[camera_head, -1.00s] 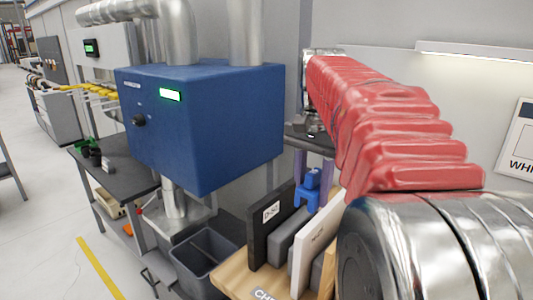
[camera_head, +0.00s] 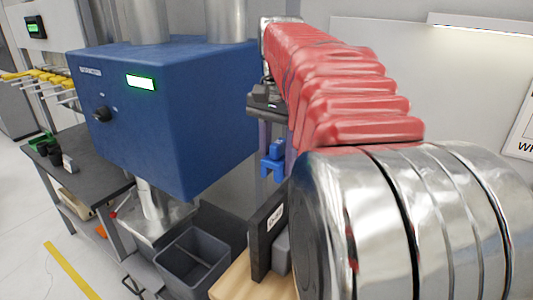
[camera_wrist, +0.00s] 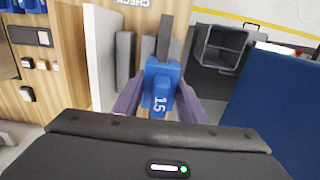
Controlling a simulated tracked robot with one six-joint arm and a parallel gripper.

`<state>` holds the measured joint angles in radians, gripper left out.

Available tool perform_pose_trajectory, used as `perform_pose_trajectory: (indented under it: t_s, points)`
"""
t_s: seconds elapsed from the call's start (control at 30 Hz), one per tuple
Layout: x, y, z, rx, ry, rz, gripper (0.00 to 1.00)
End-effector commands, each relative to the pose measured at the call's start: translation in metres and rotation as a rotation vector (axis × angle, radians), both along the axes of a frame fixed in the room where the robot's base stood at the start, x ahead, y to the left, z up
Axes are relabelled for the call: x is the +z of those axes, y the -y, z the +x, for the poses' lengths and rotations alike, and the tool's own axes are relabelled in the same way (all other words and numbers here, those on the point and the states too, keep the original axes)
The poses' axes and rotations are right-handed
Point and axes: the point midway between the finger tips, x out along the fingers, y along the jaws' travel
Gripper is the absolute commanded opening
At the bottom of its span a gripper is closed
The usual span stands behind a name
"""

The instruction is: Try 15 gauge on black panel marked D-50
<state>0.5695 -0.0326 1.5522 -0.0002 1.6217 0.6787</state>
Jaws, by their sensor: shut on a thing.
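My gripper (camera_wrist: 162,92) is shut on the blue gauge (camera_wrist: 160,86), whose face shows the number 15 in the wrist view. The gauge (camera_head: 272,162) also shows in the head view, held in the air above and beyond the black panel's top edge, apart from it in the picture. The black panel (camera_head: 262,240) stands upright with a white label, partly hidden by my arm; the label is only partly legible. In the wrist view the dark panel (camera_wrist: 166,32) shows nearly edge-on just behind the gauge, which hides part of it.
Grey (camera_wrist: 124,55) and white (camera_wrist: 101,60) panels stand beside the black one. A wooden rack (camera_head: 235,285) carries them. A grey bin (camera_head: 190,262) stands to its left. A large blue machine box (camera_head: 165,115) stands close on the left.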

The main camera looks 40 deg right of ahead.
Motion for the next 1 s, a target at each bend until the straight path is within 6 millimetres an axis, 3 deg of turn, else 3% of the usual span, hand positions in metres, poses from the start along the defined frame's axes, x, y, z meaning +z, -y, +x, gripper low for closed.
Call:
perform_pose_trajectory:
  t_s: [0.47,1.0]
  points:
    - [-0.002,-0.005,0.003,0.016,-0.001,0.001,0.08]
    - [-0.035,-0.006,0.004,0.018,0.000,0.000,0.08]
